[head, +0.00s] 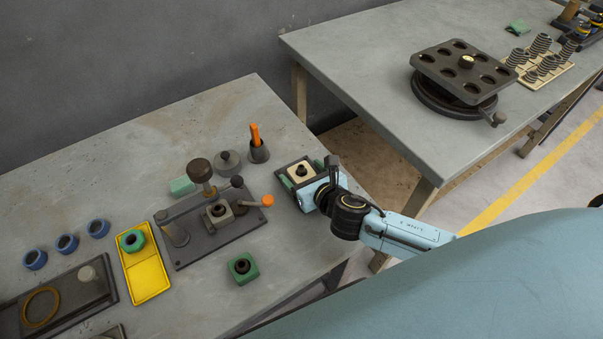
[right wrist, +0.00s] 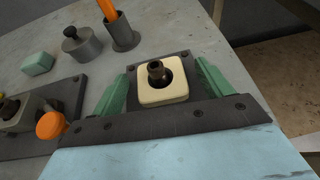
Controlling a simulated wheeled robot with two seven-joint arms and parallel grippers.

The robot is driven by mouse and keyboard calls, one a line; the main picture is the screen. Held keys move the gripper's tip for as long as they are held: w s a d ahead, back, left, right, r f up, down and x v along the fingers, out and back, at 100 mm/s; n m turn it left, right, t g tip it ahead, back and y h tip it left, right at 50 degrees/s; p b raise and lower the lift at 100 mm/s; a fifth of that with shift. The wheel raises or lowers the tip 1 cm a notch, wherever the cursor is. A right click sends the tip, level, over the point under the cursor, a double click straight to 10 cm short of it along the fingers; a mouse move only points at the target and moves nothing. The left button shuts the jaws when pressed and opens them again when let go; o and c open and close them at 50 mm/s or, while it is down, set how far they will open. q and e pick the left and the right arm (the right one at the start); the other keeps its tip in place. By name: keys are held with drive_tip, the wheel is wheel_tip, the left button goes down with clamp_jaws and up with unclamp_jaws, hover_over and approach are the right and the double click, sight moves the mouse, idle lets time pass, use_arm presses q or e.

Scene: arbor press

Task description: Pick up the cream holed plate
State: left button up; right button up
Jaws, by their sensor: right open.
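The cream holed plate (head: 302,173) is a square block with rounded corners and a dark peg in its centre hole. It sits on a dark base near the right edge of the near table. In the right wrist view the plate (right wrist: 162,83) lies between the green fingers of my right gripper (right wrist: 160,88), with a gap showing on each side. My right gripper (head: 301,177) is open around the plate, low over the base. My left gripper is not in view.
The arbor press (head: 215,225) with its orange-knobbed lever (head: 267,200) stands left of my right gripper. A grey cup with an orange stick (head: 258,150) and a round weight (head: 229,163) stand behind. A green block (head: 243,268) lies in front; a yellow tray (head: 145,276) is further left.

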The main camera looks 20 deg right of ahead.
sight(304, 177)
drive_tip(key=shift+c, duration=0.6)
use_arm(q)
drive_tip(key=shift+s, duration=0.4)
use_arm(e)
drive_tip(key=c, duration=1)
drive_tip(key=shift+r, duration=0.15)
